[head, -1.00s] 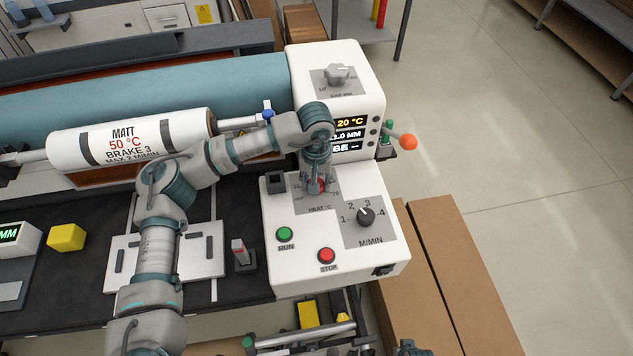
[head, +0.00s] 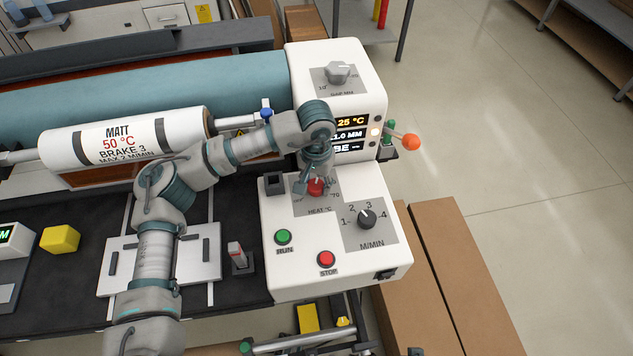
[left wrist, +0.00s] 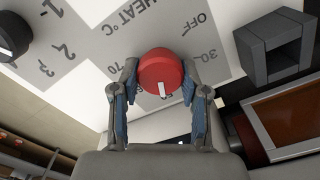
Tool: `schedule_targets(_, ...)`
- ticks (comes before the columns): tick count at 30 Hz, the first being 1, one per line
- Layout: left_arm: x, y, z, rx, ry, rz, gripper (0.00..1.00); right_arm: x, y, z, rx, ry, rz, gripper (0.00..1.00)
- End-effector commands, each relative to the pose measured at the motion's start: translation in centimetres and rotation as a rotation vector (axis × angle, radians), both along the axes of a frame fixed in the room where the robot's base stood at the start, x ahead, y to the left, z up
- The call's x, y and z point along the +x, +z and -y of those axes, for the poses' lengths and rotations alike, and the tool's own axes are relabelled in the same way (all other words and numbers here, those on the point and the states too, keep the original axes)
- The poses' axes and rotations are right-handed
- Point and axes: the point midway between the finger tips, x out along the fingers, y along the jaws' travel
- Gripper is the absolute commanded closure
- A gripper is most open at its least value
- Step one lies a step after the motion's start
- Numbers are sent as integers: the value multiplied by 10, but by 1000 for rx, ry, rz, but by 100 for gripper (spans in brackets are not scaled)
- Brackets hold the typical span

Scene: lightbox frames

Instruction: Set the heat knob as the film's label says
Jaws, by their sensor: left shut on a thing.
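The film roll (head: 178,125) carries a label (head: 122,143) reading MATT, 50 °C, BRAKE 3, MAX 2 M/MIN. The red heat knob (head: 317,188) sits on the grey HEAT °C plate (head: 320,203) of the white control box. In the left wrist view the knob (left wrist: 160,75) has a white mark toward the bottom of the picture, between the 30 side and the 70 side. My left gripper (head: 314,184) is shut on it, with blue-padded fingers (left wrist: 157,82) on either side. The display (head: 351,121) reads 25 °C. My right gripper is not identifiable.
The speed knob (head: 367,219), green RUN button (head: 283,237) and red STOP button (head: 327,259) lie near the heat knob. A dark square bracket (head: 274,184) stands close on its left. An orange-tipped lever (head: 411,142) projects at the right.

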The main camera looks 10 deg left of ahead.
Motion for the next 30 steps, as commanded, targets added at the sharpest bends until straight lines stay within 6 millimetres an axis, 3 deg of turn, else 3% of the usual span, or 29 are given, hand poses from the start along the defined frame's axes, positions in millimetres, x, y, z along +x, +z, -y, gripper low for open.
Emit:
schedule_targets(2,1,1,0,-1,3,6,90,0,0,0,0,0,0,100)
schedule_targets(3,1,1,0,-1,3,6,50,0,0,0,0,0,-1,100)
schedule_targets(6,1,1,0,-1,3,5,30,0,0,0,0,0,-1,100)
schedule_targets(17,0,6,0,0,2,4,30,0,1,0,1,-1,6,100)
schedule_targets(20,1,19,0,-1,2,5,30,0,1,0,1,-1,5,100)
schedule_targets(30,2,92,0,-1,2,5,30,-1,1,0,1,0,3,100)
